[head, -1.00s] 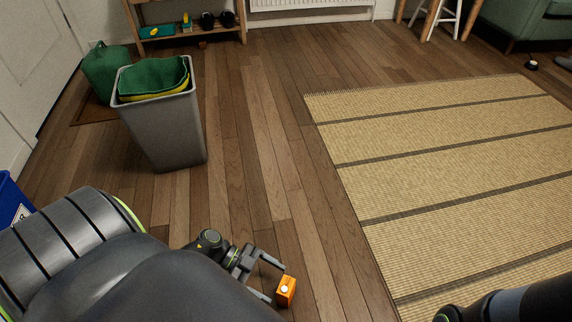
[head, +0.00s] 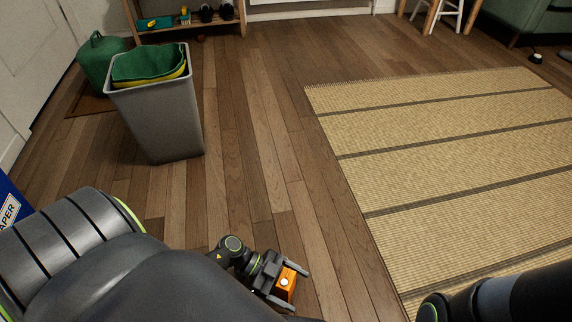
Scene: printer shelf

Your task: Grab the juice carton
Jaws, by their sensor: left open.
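The juice carton (head: 286,283) is a small orange box with a white round cap, low in the middle of the head view on the wooden floor. My left gripper (head: 291,287) is open, with one finger on each side of the carton. Whether the fingers touch the carton cannot be told. Part of the carton is hidden by the gripper. My right arm comes in at the lower right corner; its gripper is out of view.
A grey bin (head: 161,121) with green and yellow cloth stands at left, beside a green can (head: 101,65). A striped woven rug (head: 440,150) covers the right. A low shelf (head: 186,27) stands at the back. The floor between bin and rug is clear.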

